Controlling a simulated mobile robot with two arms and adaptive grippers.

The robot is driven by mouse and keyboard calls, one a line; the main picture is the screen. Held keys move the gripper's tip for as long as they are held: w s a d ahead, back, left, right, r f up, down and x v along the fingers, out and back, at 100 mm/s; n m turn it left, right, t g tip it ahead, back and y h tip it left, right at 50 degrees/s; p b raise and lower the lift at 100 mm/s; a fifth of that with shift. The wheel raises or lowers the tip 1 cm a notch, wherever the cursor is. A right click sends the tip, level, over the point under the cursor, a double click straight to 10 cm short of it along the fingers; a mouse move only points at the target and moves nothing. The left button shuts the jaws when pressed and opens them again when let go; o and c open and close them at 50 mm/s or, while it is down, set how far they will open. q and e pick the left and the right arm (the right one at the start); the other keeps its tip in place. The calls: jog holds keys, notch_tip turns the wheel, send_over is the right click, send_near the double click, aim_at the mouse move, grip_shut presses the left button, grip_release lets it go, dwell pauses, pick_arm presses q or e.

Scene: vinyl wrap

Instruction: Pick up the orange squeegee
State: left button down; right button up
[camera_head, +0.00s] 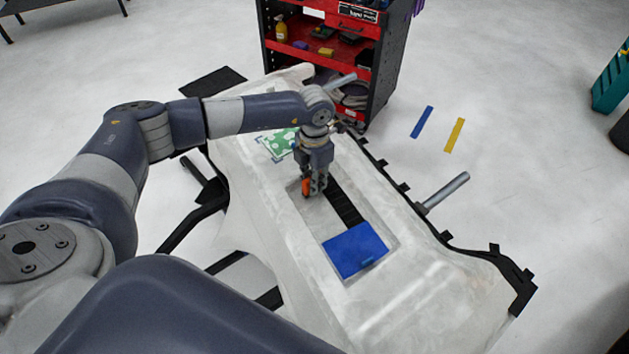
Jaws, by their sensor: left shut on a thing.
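The orange squeegee (306,187) is a small orange piece at the fingertips of my left gripper (313,186), over the far part of the recess in the wrapped panel. My left gripper points down and is shut on the squeegee. The fingers hide part of it, and I cannot tell whether it touches the surface below. My right gripper is not in view.
The pale wrapped panel (390,290) fills the middle, with a blue sheet (355,250) and a dark ribbed strip (345,204) in its recess. A green-patterned sheet (279,143) lies behind the gripper. A red and black tool cart (384,60) stands behind.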

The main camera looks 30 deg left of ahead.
pick_arm(q)
jog(key=shift+r, duration=0.45)
notch_tip(320, 180, up, 2)
jog(key=shift+w+r+b, duration=0.1)
jog(key=shift+r+b, duration=0.05)
jog(key=shift+b, duration=0.55)
jog(key=s+r+b, duration=0.1)
jog(key=s+b, duration=0.2)
jog(key=s, duration=1.3)
jog(key=shift+d+r, duration=0.4)
jog(key=shift+d, duration=0.05)
jog(key=shift+s, duration=0.1)
